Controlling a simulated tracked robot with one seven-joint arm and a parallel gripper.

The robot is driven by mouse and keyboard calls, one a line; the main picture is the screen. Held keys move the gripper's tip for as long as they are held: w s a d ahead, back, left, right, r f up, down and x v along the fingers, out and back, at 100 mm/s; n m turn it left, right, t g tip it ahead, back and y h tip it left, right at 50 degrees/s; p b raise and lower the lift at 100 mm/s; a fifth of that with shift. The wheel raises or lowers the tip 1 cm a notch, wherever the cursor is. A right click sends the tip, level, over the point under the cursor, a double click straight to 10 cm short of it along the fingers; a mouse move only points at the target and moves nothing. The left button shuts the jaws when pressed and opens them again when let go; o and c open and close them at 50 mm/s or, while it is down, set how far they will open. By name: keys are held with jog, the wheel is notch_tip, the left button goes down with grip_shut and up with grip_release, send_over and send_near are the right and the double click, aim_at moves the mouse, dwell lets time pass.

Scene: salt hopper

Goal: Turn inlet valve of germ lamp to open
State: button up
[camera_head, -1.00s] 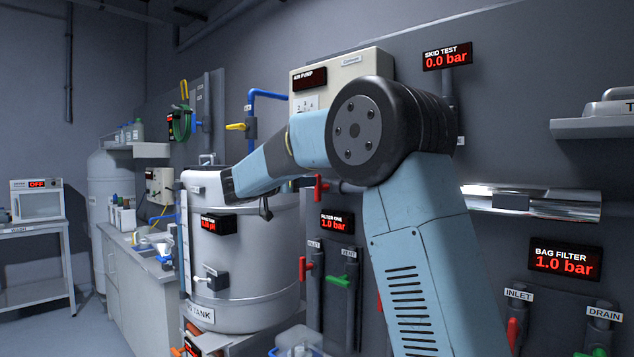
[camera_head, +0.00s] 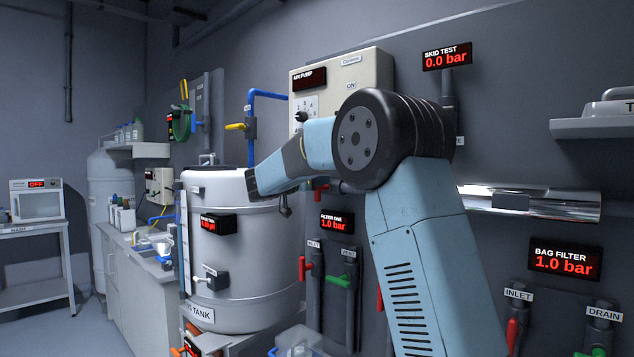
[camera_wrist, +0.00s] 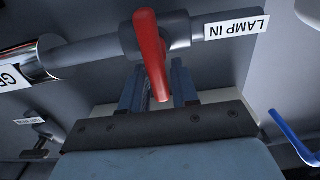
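In the wrist view, a valve with a red lever handle (camera_wrist: 152,52) sits on a grey pipe, beside a white label (camera_wrist: 237,27) reading "LAMP IN" upside down. The lever lies across the pipe. The pipe leads left to a shiny metal tube end (camera_wrist: 52,58) with a partly cut-off label starting "GE". My gripper (camera_wrist: 158,68) is open, its two dark fingers apart on either side of the lever's free end. I cannot tell whether they touch it. In the head view, my arm hides most of this area, and the fingertips cannot be made out.
A blue lever (camera_wrist: 294,138) is at the wrist view's right, and a dark valve (camera_wrist: 38,140) at its lower left. In the head view, a grey tank (camera_head: 240,265) stands left of my arm, with filter valves (camera_head: 318,268) beside it and a pump control box (camera_head: 345,80) behind.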

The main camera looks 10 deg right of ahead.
grip_shut()
jog(key=shift+w+a+f+n, duration=0.3)
jog(key=shift+w+f+n, duration=0.1)
jog(key=shift+n, duration=2.55)
jog(key=shift+w+a+f+n, duration=0.3)
jog(key=shift+f+n, duration=0.15)
jog(key=shift+n, duration=2.45)
jog(key=shift+w+a+f+n, duration=0.25)
jog(key=shift+w+f+n, duration=0.15)
jog(key=shift+n, duration=2.55)
jog(key=shift+f, duration=0.1)
